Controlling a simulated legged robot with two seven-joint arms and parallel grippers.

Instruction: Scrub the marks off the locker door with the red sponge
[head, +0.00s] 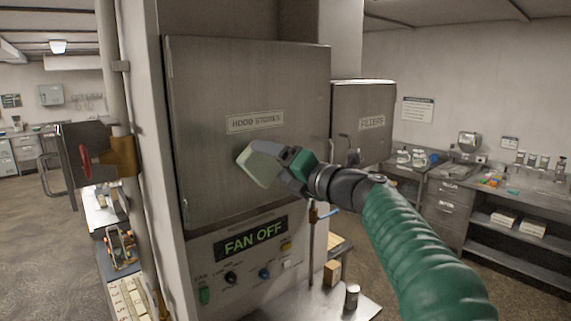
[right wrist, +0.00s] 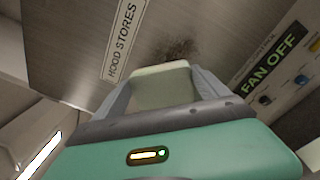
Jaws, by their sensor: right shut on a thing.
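The locker door (head: 240,80) is a grey metal door labelled HOOD STORES. My right gripper (head: 272,160) is shut on a pale cream-green sponge (head: 258,167), in front of the door's lower right part. In the right wrist view, the sponge (right wrist: 163,86) sits between both fingers. A dark smudge (right wrist: 177,50) shows on the door just beyond the sponge's far edge. In the head view I cannot make out this mark. I cannot tell whether the sponge touches the door. No red sponge shows. My left gripper is out of view.
Below the door is a FAN OFF panel (head: 250,240) with knobs. A metal shelf (head: 318,306) below carries a small box and a can. A FILTERS locker (head: 361,105) stands to the right. A pipe (head: 110,75) with a brown clamp (head: 124,156) stands on the left.

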